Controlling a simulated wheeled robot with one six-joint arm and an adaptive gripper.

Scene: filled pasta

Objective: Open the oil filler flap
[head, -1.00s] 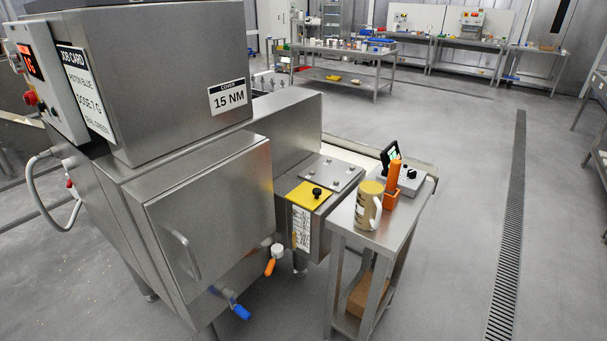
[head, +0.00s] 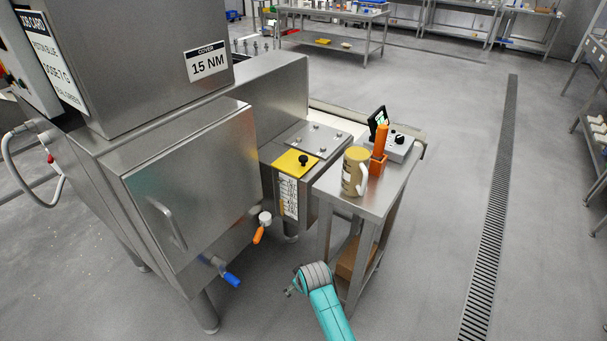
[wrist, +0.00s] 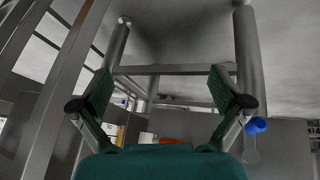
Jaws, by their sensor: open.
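The oil filler flap appears to be the yellow plate (head: 295,163) with a black knob (head: 303,160), on top of the low steel box of the machine. It lies flat and looks shut. My gripper (head: 292,284) is low in front of the machine, well below and nearer than the flap. In the wrist view my gripper (wrist: 160,100) has its two fingers spread wide with nothing between them. The flap does not show clearly in the wrist view.
A blue-handled valve (head: 230,279) and an orange-handled valve (head: 259,234) stick out below the cabinet door (head: 195,195). Open floor lies to the right.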

